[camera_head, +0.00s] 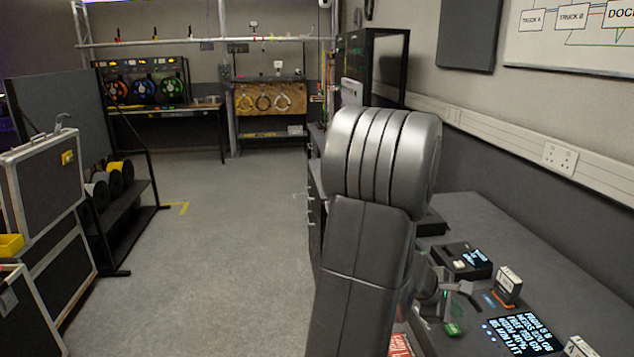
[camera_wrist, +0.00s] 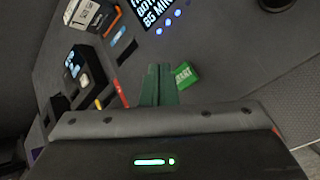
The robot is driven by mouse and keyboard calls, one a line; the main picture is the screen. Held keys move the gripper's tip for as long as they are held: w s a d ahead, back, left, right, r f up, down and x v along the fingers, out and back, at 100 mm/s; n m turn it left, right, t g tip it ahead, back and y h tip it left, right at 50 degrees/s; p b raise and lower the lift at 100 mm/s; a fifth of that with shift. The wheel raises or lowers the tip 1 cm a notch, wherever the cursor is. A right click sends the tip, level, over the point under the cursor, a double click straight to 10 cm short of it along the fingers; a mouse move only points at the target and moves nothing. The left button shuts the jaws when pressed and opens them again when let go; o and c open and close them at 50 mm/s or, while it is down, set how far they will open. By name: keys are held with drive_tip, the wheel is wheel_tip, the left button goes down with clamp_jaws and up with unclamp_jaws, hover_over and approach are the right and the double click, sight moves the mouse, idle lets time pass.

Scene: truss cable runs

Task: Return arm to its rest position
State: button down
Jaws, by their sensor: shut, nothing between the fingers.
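My arm rises in the middle of the head view, with its large grey joint in front of the bench. My gripper (camera_wrist: 158,72) shows in the wrist view as two green fingers pressed together with nothing between them. In the head view my gripper (camera_head: 470,290) is partly hidden behind my arm, over the dark bench (camera_head: 570,270). A small green block with white lettering (camera_wrist: 184,76) lies beside the fingertips in the wrist view; I cannot tell whether they touch.
The bench holds a lit text display (camera_head: 525,335), a black device with a screen (camera_head: 463,260) and a small upright box (camera_head: 507,287). Flight cases (camera_head: 45,190) and a cable reel rack (camera_head: 115,215) stand left. The grey floor (camera_head: 220,240) between is clear.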

drive_tip(key=shift+r+p, duration=1.15)
drive_tip(key=shift+p, duration=0.7)
wheel_tip(320, 180, up, 4)
drive_tip(key=p, duration=0.2)
drive_tip(key=shift+p, duration=0.4)
wheel_tip(320, 180, down, 6)
drive_tip(key=b, duration=0.4)
drive_tip(key=shift+b, duration=1.1)
drive_tip(key=shift+f+b, duration=0.15)
drive_tip(key=shift+b, duration=0.3)
